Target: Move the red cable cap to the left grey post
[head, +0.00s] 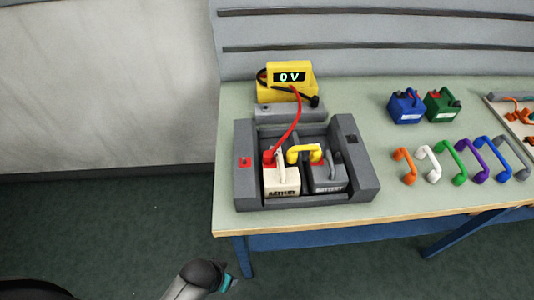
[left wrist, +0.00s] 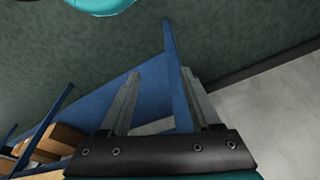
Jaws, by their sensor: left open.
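The red cable cap (head: 268,157) sits on the near-left battery, the white one (head: 282,181), in the grey holder. A red cable (head: 297,114) runs from it up to the yellow meter (head: 285,86), which reads 0 V. The holder's left grey block (head: 246,180) carries a small red square (head: 244,162); its right block has a black one (head: 351,138). My left gripper (left wrist: 160,76) is open and empty in the left wrist view, over the floor beside blue table legs. In the head view only part of my left arm shows at the bottom, away from the table.
A yellow bridge (head: 304,152) spans the white and dark grey batteries (head: 327,174). A black cap (head: 314,101) lies by the meter. Blue (head: 406,107) and green batteries (head: 441,105) and several coloured handles stand to the right. The table's front edge (head: 320,218) faces me.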

